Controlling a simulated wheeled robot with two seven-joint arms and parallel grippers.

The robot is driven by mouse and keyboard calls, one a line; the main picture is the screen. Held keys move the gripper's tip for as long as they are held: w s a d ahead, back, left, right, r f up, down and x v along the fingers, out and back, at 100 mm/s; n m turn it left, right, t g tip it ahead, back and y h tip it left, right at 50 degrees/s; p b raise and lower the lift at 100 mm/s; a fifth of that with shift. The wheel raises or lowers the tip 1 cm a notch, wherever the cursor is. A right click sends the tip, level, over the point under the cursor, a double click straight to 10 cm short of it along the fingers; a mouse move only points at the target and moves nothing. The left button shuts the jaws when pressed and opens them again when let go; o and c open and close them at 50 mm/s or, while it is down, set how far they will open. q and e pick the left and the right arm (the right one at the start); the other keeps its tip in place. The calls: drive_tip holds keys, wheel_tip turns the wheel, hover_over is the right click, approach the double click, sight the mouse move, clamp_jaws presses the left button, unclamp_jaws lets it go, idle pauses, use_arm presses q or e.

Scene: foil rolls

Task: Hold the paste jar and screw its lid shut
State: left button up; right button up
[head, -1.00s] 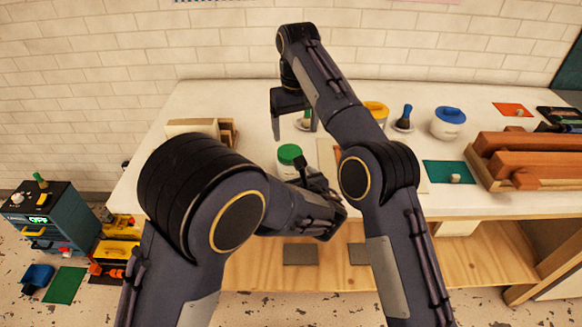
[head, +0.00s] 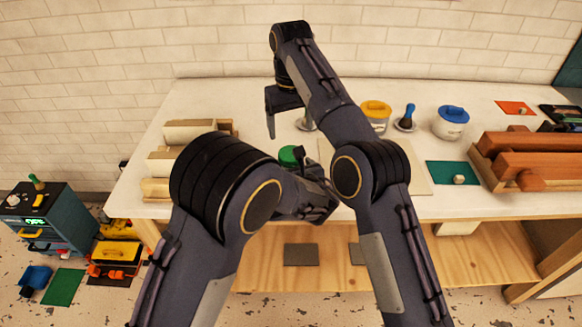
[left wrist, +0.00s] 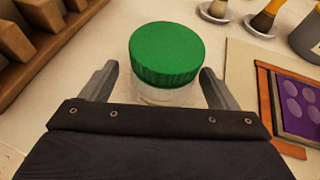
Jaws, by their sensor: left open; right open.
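A pale jar with a ribbed green lid (head: 290,155) stands on the bench, partly hidden by my left arm in the head view. In the left wrist view the green lid (left wrist: 167,50) sits on top of the jar; how tight it is cannot be told. My left gripper (left wrist: 157,80) is open, one finger on each side of the jar, with gaps visible. My right gripper (head: 288,118) is open and empty, pointing down above the bench behind the jar. One of its fingers is partly hidden by the arm.
A yellow-lidded jar (head: 376,112), a brush in a dish (head: 406,119) and a blue-lidded jar (head: 450,124) stand to the right. A wooden rack with rolls (head: 530,160) fills the right end. Pale blocks (head: 190,131) stand at left. A green mat (head: 452,173) lies near the front edge.

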use_arm(q)
drive_tip(key=shift+x, duration=1.4)
